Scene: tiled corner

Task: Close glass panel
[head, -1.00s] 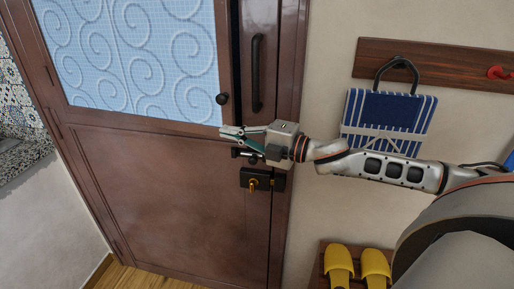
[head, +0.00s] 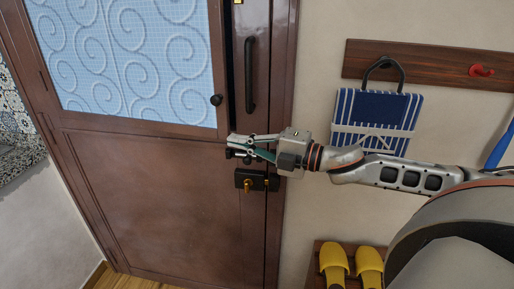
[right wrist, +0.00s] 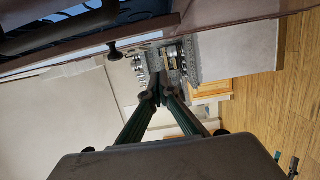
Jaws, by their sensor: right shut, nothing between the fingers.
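The glass panel (head: 140,62) is pale blue with raised swirls, in a brown frame in the upper part of a brown door (head: 165,205). A dark strip runs down the right side of its frame; I cannot tell how far it stands ajar. A small black knob (head: 216,99) sits at its lower right; a dark knob also shows in the right wrist view (right wrist: 113,50). My right gripper (head: 231,147) is shut and empty, below and slightly right of the knob, apart from it. Its fingertips (right wrist: 157,84) meet in the right wrist view. My left gripper is out of view.
A black vertical handle (head: 250,75) is on the door's right part, and a black lock with a brass knob (head: 257,181) is below my gripper. A blue striped bag (head: 375,120) hangs from a wooden rack (head: 430,66) at right. Yellow slippers (head: 334,265) stand below.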

